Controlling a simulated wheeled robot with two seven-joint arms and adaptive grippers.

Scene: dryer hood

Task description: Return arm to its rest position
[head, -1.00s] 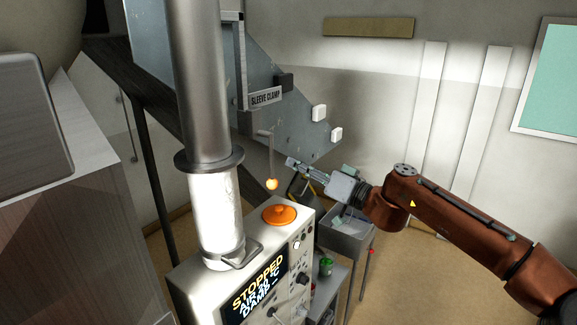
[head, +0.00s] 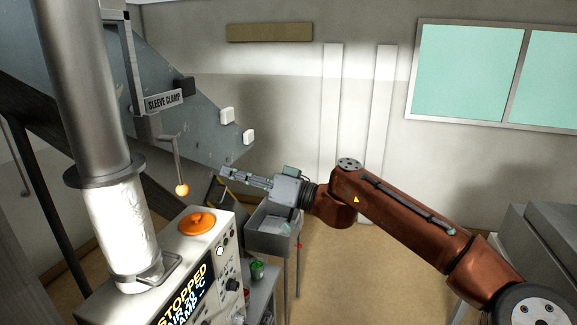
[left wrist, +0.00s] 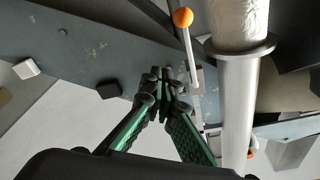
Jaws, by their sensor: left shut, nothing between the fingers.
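My left gripper (head: 230,176) is shut and empty, held in the air right of the sleeve clamp lever (head: 177,160) with its orange knob. Its reddish-brown arm reaches in from the right side of the head view. In the left wrist view the gripper's dark fingertips (left wrist: 161,76) are together with nothing between them. The orange lever knob (left wrist: 183,17) shows above them there, apart from the fingers. The control box (head: 225,270) has a large orange button (head: 197,223) and a display reading STOPPED. My right gripper is not in view.
A metal duct with a pale sleeve (head: 128,215) rises at the left. The blue-grey hood panel (head: 200,115) with the SLEEVE CLAMP label (head: 164,102) is behind. A grey bin (head: 268,238) stands below my gripper. A grey cabinet (head: 545,245) is at the right; open floor lies between.

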